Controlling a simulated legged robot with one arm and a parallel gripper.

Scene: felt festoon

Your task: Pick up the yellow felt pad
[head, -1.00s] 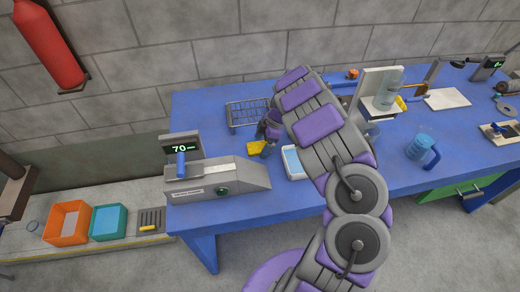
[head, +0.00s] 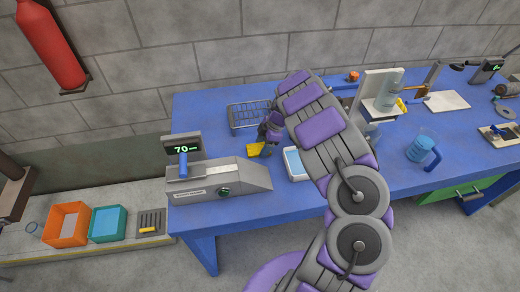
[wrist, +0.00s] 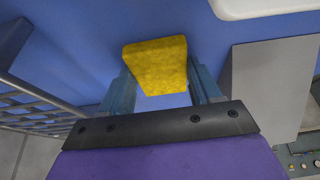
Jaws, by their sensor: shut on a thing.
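The yellow felt pad (head: 255,150) is over the blue table, just behind the grey machine. In the wrist view the yellow felt pad (wrist: 157,65) sits between the two blue-grey fingers of my gripper (wrist: 163,88). My gripper (head: 264,148) is shut on it. In the head view my arm and the gripper's body hide part of the fingers. I cannot tell whether the pad touches the table.
A wire basket (head: 249,116) stands behind my gripper. The grey machine with a display (head: 215,182) is in front. A white tray with blue inside (head: 294,163) lies to the right. A blue jug (head: 422,147) stands farther right on the blue table (head: 345,196).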

